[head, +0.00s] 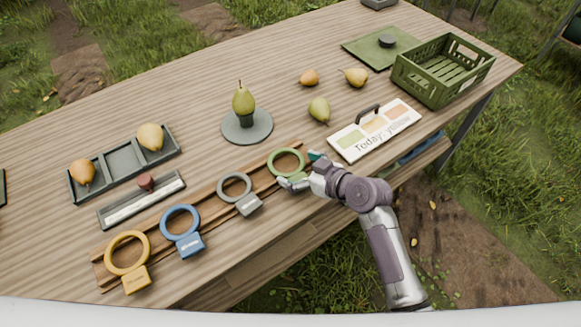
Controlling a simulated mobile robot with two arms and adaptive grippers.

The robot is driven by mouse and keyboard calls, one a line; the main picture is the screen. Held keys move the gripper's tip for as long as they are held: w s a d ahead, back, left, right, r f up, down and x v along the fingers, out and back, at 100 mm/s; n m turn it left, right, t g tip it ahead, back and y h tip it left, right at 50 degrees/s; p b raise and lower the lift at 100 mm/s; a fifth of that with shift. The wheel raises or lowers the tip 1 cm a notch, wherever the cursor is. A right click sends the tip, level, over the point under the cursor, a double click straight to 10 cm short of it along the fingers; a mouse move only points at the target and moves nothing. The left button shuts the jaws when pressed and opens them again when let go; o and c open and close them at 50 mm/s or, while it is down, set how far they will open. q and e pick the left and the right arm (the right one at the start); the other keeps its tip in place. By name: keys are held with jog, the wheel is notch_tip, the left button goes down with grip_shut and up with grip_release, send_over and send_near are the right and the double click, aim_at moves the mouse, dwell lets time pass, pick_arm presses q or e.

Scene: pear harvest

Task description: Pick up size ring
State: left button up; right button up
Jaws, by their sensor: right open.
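Several size rings lie in a row on a wooden rack (205,202) along the table's front edge. From left to right they are a yellow ring (111,259), a blue ring (164,226), a grey ring (221,187) and a green ring (270,164). Each of the first three shows a square tag at its front. My right gripper (300,171) is at the green ring's right front side, with its fingers apart around the ring's tag end. The tag is mostly hidden by the fingers, and I cannot tell whether they touch it. My left gripper is out of view.
A pear (243,100) stands on a round grey stand (262,126). A divided tray (113,178) holds pears; a narrow tray (117,219) lies before it. A sign (345,145) with a handle lies right of my gripper. A green crate (433,90) stands at the right, near loose pears.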

jog(key=shift+d, duration=0.1)
jog(key=c, duration=1.5)
